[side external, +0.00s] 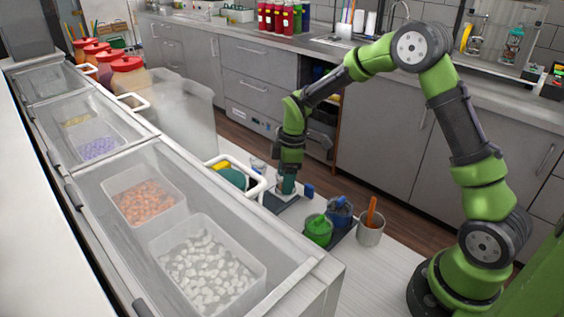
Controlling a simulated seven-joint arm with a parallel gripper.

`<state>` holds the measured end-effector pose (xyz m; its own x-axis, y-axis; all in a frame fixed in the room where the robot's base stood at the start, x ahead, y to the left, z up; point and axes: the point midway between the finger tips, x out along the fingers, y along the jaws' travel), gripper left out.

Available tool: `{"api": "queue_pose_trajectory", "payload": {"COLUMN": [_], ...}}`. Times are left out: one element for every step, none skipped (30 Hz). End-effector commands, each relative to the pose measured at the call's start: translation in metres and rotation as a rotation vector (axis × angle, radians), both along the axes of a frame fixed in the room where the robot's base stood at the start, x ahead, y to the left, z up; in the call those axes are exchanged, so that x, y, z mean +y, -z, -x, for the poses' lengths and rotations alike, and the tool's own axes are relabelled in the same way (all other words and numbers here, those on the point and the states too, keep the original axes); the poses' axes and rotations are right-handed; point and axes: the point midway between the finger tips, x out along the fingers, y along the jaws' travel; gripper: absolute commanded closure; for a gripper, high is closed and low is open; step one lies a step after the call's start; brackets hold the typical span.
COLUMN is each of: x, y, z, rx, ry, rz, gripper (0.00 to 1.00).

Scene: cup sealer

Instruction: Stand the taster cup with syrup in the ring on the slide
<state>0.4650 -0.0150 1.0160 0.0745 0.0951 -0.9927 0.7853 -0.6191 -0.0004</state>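My gripper (287,182) points straight down over the white work surface. Its fingers are small and dark at this distance, and I cannot tell whether they are open or shut, or whether they hold anything. A dark flat plate, perhaps the slide (279,205), lies right under the gripper. A ring on it cannot be made out. A small clear cup (258,165) stands on the surface just left of and behind the gripper. I cannot tell whether it holds syrup or is the taster cup.
Right of the gripper stand a green container (318,229), a blue one (340,212) and a metal cup (371,231) with an orange handle. A teal and yellow object (232,177) sits to the left by the freezer (306,281). The front right surface is clear.

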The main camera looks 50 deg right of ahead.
Motion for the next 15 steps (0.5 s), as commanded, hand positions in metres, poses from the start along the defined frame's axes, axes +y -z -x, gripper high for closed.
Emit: {"api": "queue_pose_trajectory", "payload": {"x": [0.000,0.000,0.000,0.000,0.000,0.000,0.000,0.000,0.000,0.000,0.000,0.000,-0.001,-0.001,-0.002], "y": [0.000,0.000,0.000,0.000,0.000,0.000,-0.001,-0.001,-0.001,-0.001,-0.003,-0.005,-0.008,-0.012,-0.017], "z": [0.000,0.000,0.000,0.000,0.000,0.000,0.000,0.000,0.000,0.000,0.000,-0.001,-0.001,0.000,0.000], "rx": [0.000,0.000,-0.001,-0.001,-0.001,-0.001,-0.001,-0.001,-0.001,-0.001,-0.002,-0.004,-0.004,-0.004,-0.005], "ry": [0.000,0.000,0.000,0.000,0.000,0.000,0.000,0.000,0.000,0.000,-0.001,-0.001,-0.001,-0.001,0.001], "rz": [0.000,0.000,0.001,0.001,0.001,0.001,0.001,0.001,0.001,0.000,0.001,0.000,0.001,0.001,0.002], "gripper": [0.19,0.17,0.17,0.17,0.17,0.17,0.17,0.17,0.17,0.17,0.17,0.17,0.17,0.17,0.17]}}
